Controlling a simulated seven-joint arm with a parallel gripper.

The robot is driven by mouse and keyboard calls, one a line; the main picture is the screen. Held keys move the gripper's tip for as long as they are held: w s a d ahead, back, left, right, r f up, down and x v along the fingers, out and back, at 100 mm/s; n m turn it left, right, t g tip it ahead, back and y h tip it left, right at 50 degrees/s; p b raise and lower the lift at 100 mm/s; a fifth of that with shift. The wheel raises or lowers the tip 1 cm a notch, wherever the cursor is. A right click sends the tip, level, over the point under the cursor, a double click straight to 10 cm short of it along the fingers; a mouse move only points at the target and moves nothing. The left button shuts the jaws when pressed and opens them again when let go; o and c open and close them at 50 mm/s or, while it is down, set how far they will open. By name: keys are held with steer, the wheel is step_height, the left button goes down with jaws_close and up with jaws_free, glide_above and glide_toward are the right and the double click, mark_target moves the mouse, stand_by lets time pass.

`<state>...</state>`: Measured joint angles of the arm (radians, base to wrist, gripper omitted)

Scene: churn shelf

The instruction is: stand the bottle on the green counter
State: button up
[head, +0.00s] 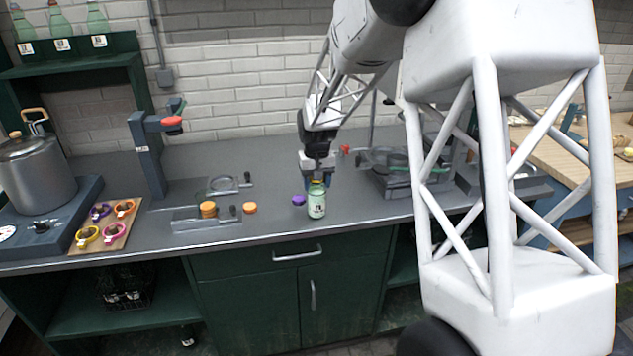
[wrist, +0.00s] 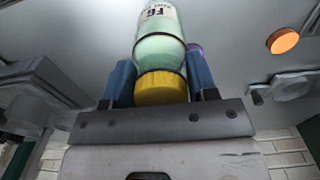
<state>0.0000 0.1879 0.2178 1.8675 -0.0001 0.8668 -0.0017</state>
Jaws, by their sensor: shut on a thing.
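The bottle (head: 316,204) is pale green with a white label and a yellow cap, and it is upright over the grey-topped counter with green fronts (head: 250,240). My gripper (head: 317,184) is above it, pointing down, shut on its top end. In the wrist view the blue fingers of my gripper (wrist: 160,70) stand on both sides of the yellow cap (wrist: 161,88) and neck, and the bottle (wrist: 160,45) extends away from them. I cannot tell whether its base touches the countertop.
A purple cap (head: 298,200) lies just left of the bottle, and an orange disc (head: 250,208) farther left. A grey fixture with a ring (head: 223,184) stands behind that. A tray-like device (head: 395,175) is to the right. A pot (head: 35,175) stands far left.

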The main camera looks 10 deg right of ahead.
steer(key=o, duration=1)
steer(key=shift+c, duration=0.9)
steer(key=shift+r, duration=0.1)
steer(key=shift+r, duration=3.9)
steer(key=shift+s, duration=0.1)
